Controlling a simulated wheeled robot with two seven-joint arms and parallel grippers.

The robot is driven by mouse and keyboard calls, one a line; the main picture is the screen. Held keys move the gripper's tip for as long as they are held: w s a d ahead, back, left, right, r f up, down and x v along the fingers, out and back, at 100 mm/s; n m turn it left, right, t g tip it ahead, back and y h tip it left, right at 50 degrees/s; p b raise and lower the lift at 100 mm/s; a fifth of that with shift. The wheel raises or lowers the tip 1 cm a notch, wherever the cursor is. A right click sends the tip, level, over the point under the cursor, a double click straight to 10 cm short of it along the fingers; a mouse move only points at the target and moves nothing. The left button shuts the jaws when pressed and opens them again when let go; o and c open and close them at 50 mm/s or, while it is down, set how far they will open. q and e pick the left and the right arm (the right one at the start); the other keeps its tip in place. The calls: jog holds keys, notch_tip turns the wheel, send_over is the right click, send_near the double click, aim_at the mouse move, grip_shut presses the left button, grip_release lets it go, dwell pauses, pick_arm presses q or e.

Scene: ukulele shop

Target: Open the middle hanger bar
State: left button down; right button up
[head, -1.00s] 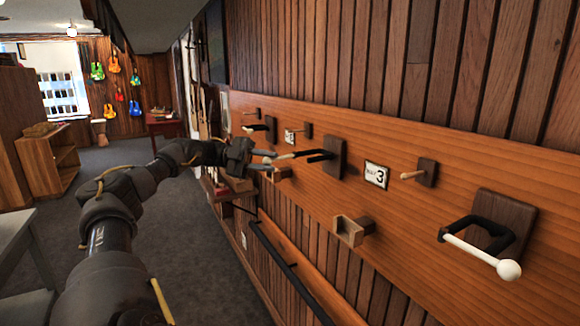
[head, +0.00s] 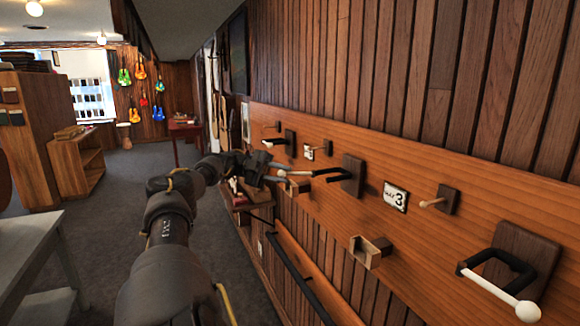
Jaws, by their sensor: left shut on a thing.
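The middle hanger has a dark wooden block (head: 353,176) on the orange-brown wall board, with a black padded fork reaching out to the left. Its pale hanger bar (head: 299,174) shows at the fork's outer end, beside my fingers. My left gripper (head: 278,172) is at that end and shut on the bar; the fingers and the dark wrist hide part of it. How far the bar has swung cannot be told. My right gripper is not in view.
A nearer hanger with a white ball-ended bar (head: 497,291) juts out at right. A wooden bracket (head: 369,250), a peg (head: 438,202) and a number 3 card (head: 395,197) are on the board. A grey table (head: 35,240) stands left. The carpet between is clear.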

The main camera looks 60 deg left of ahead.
pick_arm(q)
jog(key=shift+r, duration=0.1)
jog(key=shift+g, duration=0.3)
jog(key=c, duration=1.2)
grip_release()
jog(key=shift+w+d, duration=0.1)
jog(key=shift+c, duration=0.2)
